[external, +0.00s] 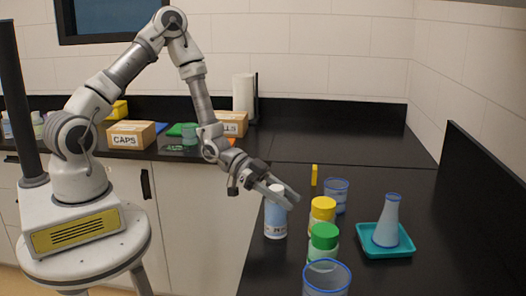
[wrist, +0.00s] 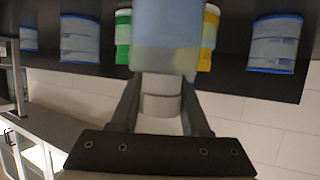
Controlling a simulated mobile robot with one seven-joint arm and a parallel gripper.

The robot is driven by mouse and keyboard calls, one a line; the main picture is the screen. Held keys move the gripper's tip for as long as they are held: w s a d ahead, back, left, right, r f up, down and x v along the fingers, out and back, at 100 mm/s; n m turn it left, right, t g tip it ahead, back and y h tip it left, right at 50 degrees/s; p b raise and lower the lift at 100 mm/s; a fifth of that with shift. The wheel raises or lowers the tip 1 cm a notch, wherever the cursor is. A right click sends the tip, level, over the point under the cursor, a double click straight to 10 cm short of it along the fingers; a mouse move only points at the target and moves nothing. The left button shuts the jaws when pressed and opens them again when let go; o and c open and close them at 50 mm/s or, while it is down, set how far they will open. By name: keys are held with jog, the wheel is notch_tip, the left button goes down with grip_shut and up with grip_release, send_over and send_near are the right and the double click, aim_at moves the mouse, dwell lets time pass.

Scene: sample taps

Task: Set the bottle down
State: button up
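The bottle (external: 275,219) is pale blue and white with a label. It is upright at the left edge of the black counter in the external view; I cannot tell whether its base touches the counter or hangs just above. My gripper (external: 285,196) reaches down from the upper left with its fingers on either side of the bottle's white top. In the wrist view my gripper (wrist: 160,100) is closed around the white neck or cap, and the bottle's blurred body (wrist: 167,35) fills the top middle. The fingertips are partly hidden by the bottle.
A yellow-lidded jar (external: 321,216) and a green-lidded jar (external: 323,243) stand close right of the bottle. Blue-rimmed beakers (external: 337,195) (external: 327,279) stand behind and in front. A flask (external: 388,222) sits in a teal tray (external: 370,246) farther right. The CAPS box (external: 131,135) is on the back counter.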

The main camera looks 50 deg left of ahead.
jog(key=o, duration=0.4)
